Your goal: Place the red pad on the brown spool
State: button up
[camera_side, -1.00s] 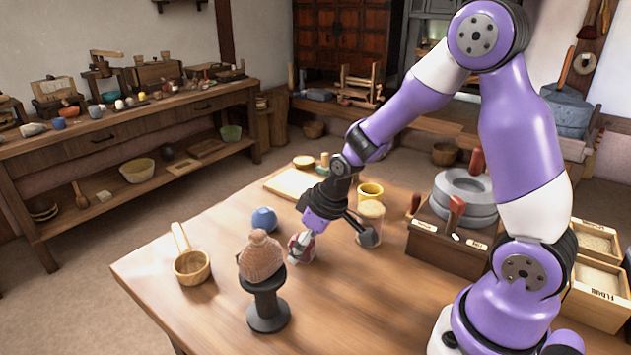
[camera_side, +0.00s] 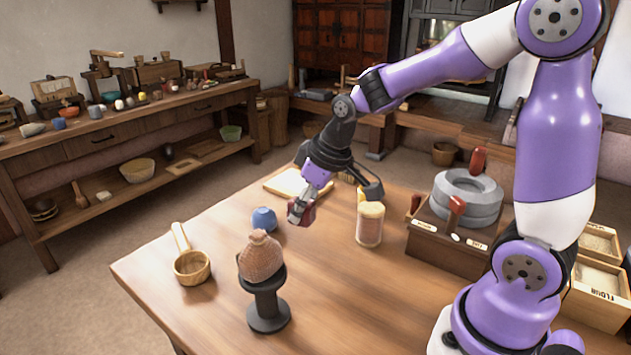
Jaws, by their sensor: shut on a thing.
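My gripper (camera_side: 300,212) is shut on a small dark red thing, which looks like the red pad (camera_side: 308,214). The fingers hide part of it. It is held above the table, beyond and to the right of a ridged, brown, rounded body that looks like the brown spool (camera_side: 261,257). That body sits on a black stand (camera_side: 267,308) with a narrow stem and wide foot, near the table's front. Its top narrows to a small knob. The pad and the spool are apart.
A blue cup (camera_side: 264,219) stands left of my gripper. A wooden ladle (camera_side: 191,266) lies at left. A lidded jar (camera_side: 370,224) stands at right, near a box with grey millstones (camera_side: 467,198). A pale board (camera_side: 298,185) lies behind. The table's front right is clear.

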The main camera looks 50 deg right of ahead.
jog(key=s+r+m, duration=0.2)
jog(key=s+r, duration=0.6)
jog(key=r, duration=0.3)
send_over(367, 205)
jog(key=s, duration=0.2)
jog(key=shift+h, duration=0.4)
jog(key=f, duration=0.6)
jog(key=shift+a+f, duration=0.2)
jog(key=shift+f, duration=0.05)
jog(key=shift+w+d+f, duration=0.1)
jog(key=shift+d+f, duration=0.1)
jog(key=shift+f, duration=1.95)
jog(key=shift+f, duration=0.15)
jog(key=o, duration=1.1)
